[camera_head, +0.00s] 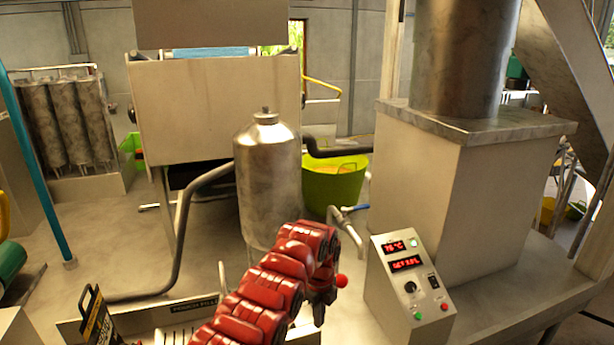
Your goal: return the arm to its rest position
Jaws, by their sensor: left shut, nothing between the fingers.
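My left arm (262,297), made of red segments, rises from the bottom middle and bends over at its top right. My right gripper is not in view.
The control box (412,290) has red displays and buttons. A steel tank (268,180) with pipes stands behind my arm. A green tub (334,182) is behind it. A large press housing (440,190) fills the right. A black panel (95,318) stands lower left. Floor shows at left.

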